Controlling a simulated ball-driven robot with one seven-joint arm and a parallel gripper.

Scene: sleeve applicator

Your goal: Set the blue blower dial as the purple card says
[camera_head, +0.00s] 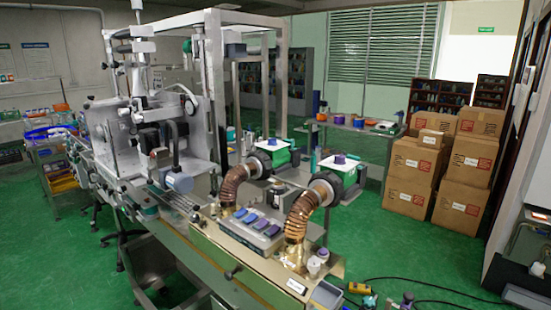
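Two blowers with copper-coloured ribbed ducts stand on the machine bench, mid-picture. The left blower (262,165) carries a pale top plate with a small dark bluish knob (272,142). The right blower (326,188) carries a similar plate with a purple-blue knob (340,158). A pale tray or panel (250,238) between the duct feet holds several small blue and purple pieces (262,224). I cannot tell whether one is the purple card; no writing is legible. My gripper is not in view.
The bench (230,262) runs from centre left to the front. A metal frame machine (150,120) stands behind at left. Cardboard boxes (470,140) are stacked at right. A cable (440,302) and a yellow handset (360,288) lie at front right. Green floor (410,250) is open at right.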

